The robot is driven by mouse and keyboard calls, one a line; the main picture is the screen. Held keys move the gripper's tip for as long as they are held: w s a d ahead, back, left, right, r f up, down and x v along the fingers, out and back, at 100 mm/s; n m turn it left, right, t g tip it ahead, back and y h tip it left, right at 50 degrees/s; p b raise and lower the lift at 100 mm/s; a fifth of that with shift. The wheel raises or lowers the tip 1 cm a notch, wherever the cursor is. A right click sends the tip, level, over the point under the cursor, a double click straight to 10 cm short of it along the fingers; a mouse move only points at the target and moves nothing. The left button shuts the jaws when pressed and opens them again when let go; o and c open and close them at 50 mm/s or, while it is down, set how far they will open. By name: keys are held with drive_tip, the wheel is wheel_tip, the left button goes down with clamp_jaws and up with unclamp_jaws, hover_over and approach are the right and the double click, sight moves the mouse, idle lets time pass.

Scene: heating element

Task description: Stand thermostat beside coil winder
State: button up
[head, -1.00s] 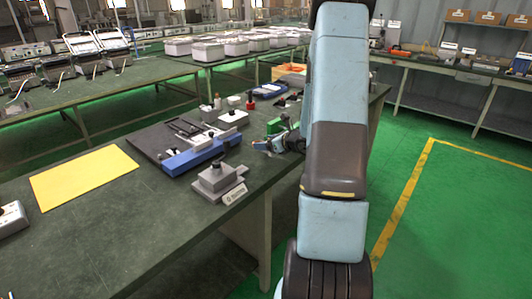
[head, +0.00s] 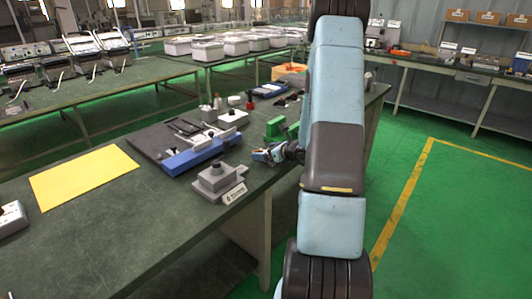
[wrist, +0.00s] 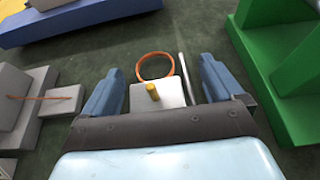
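My gripper (wrist: 164,88) is open in the wrist view, its two blue fingers on either side of a small pale plate with a brass stem, which looks like the thermostat (wrist: 142,101). An orange loop and a thin pale rod lie beside the plate; gaps show between plate and fingers. In the head view my gripper (head: 265,154) is low over the table's right edge, and the thermostat cannot be made out there. The coil winder is not certain: a green frame (head: 274,129) stands just behind my gripper, and a grey device (head: 214,181) with a label stands in front.
A blue device on a dark board (head: 192,157) lies left of my gripper; the blue part fills the upper left of the wrist view. A yellow sheet (head: 84,177) lies flat farther left. The front of the green table (head: 120,240) is clear.

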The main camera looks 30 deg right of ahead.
idle(0.3)
drive_tip(key=v, duration=1.2)
drive_tip(key=s+a+r+n+g+y, duration=0.2)
drive_tip(key=s+a+r+n+g, duration=0.2)
drive_tip(key=a+r+n, duration=0.55)
drive_tip(key=s+a+r+n+g+y, duration=0.2)
drive_tip(key=s+a+r+n+g, duration=0.4)
drive_tip(key=a, duration=0.7)
drive_tip(key=shift+s+a+r+n+t+h, duration=0.5)
drive_tip(key=shift+s+r+n+h, duration=1.05)
drive_tip(key=shift+s+n, duration=0.95)
drive_tip(key=shift+s+a+r+n+t+h, duration=0.5)
drive_tip(key=shift+s+r+n+h, duration=1.05)
drive_tip(key=shift+n, duration=1.45)
drive_tip(key=shift+s+a+r+n+t+h, duration=0.5)
drive_tip(key=shift+s+r+n+h, duration=0.95)
drive_tip(key=shift+s+n, duration=1.2)
drive_tip(key=shift+w+r+y, duration=0.1)
drive_tip(key=shift+r+y, duration=0.1)
drive_tip(key=shift+y, duration=0.05)
